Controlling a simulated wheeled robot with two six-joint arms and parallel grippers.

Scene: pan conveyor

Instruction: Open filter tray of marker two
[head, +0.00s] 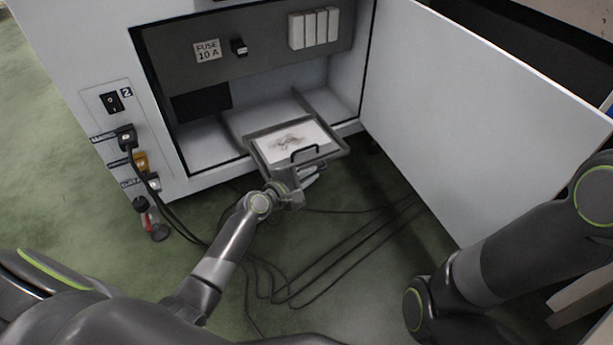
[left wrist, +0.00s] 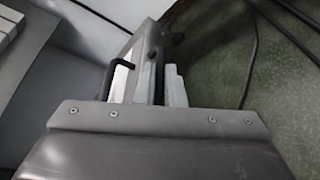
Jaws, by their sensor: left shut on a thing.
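The filter tray (head: 282,127) is a dark frame holding a white filter (head: 310,132) with a brown stain. It sticks out of the lower front of the open cabinet marked 2 (head: 88,50). A black handle (head: 305,149) is at its near edge, and it also shows in the left wrist view (left wrist: 122,66). My left gripper (head: 306,172) is at this near edge, shut on the handle; the exact grip is partly hidden by the gripper. My right arm shows at the right, but its gripper is out of view.
The white cabinet door (head: 475,100) stands open at the right. A switch (head: 112,101) and plugged cables (head: 127,138) are on the cabinet's left front. Loose black cables (head: 330,258) lie on the green floor below the tray. A fuse panel (head: 260,45) is above.

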